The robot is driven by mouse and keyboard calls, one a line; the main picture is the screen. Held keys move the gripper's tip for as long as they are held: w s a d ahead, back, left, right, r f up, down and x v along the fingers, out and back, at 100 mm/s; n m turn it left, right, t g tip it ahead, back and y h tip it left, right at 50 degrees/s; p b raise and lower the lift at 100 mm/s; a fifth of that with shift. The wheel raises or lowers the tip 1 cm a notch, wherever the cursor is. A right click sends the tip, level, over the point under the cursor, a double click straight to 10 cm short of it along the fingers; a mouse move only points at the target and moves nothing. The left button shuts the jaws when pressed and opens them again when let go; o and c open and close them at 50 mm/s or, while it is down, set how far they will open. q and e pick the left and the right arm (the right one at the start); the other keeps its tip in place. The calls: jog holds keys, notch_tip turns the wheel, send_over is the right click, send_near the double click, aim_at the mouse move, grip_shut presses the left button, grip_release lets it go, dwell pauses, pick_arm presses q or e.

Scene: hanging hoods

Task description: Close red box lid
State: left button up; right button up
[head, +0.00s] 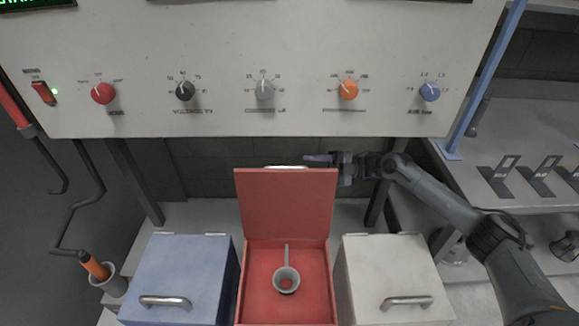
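The red box (243,290) stands in the middle of the row with its lid (286,205) raised upright at the back. A grey ladle-like item (286,279) with a round cup and a straight handle lies inside it. My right gripper (318,160) is at the lid's top right corner, near the light handle strip on the lid's upper edge. Its fingers point left; whether they touch the lid, and whether they are open or shut, I cannot tell. My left gripper is out of view.
A closed blue box (180,272) is on the left and a closed white box (393,268) on the right, each with a metal handle. A control panel (230,60) with several knobs hangs above. A torch-like tool (96,268) stands in a holder at the far left.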

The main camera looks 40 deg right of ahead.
aim_at(291, 166)
jog(key=x, duration=0.6)
jog(key=shift+w+a+r, duration=0.1)
jog(key=shift+w+a, duration=0.05)
jog(key=shift+a, duration=0.1)
grip_shut()
